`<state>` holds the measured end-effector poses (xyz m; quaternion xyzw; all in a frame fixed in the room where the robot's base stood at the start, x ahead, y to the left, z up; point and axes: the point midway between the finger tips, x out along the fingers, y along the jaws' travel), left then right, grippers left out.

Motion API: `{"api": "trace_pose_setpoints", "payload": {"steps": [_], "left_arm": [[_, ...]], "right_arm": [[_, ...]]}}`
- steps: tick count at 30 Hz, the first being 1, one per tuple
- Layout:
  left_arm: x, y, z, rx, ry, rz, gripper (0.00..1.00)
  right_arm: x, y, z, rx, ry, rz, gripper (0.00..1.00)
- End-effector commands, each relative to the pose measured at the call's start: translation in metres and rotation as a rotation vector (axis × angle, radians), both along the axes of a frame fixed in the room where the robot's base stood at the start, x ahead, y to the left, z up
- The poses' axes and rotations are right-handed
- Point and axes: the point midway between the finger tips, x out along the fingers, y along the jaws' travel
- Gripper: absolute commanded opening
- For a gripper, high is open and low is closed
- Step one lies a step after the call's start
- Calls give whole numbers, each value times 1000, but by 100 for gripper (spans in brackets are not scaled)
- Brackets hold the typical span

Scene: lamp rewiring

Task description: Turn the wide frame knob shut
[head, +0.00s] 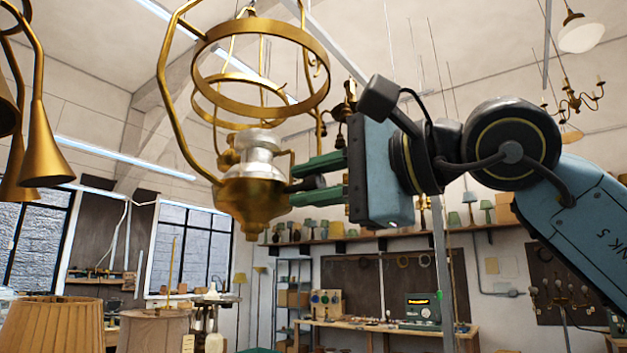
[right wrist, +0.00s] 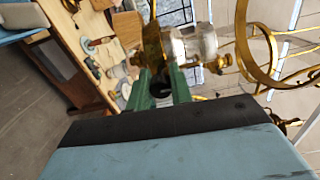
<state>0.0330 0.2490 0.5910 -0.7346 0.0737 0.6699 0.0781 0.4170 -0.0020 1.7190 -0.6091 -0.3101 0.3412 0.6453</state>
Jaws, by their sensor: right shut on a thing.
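A brass hanging lamp with a wide ring frame (head: 262,42) fills the upper left of the head view. Its brass body (head: 250,204) has a pale collar (head: 258,150) on top; the body (right wrist: 152,42) and collar (right wrist: 190,42) also show in the right wrist view. My right gripper (head: 300,182) comes from the right with its green fingers at the side of the body. It is shut on the knob, a dark round piece (right wrist: 161,87) between the fingers in the right wrist view. The fingers hide part of the knob, and I cannot tell its turn angle. My left gripper is out of view.
Brass horn-shaped shades (head: 42,145) hang at the far left. Pleated lampshades (head: 52,322) stand at the lower left. A workbench (head: 385,326) and a shelf of small shades (head: 390,238) lie far behind. Open air surrounds my right arm.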

Motion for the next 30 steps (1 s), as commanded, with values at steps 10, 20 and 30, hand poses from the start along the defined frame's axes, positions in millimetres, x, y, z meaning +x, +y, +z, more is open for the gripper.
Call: {"api": "trace_pose_setpoints", "payload": {"steps": [10,20,30], "left_arm": [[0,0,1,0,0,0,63],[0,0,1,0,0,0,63],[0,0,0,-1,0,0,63]], "right_arm": [[-1,0,0,-37,-55,2,0],[-1,0,0,-40,-56,2,0],[0,0,0,-38,-55,2,43]]}}
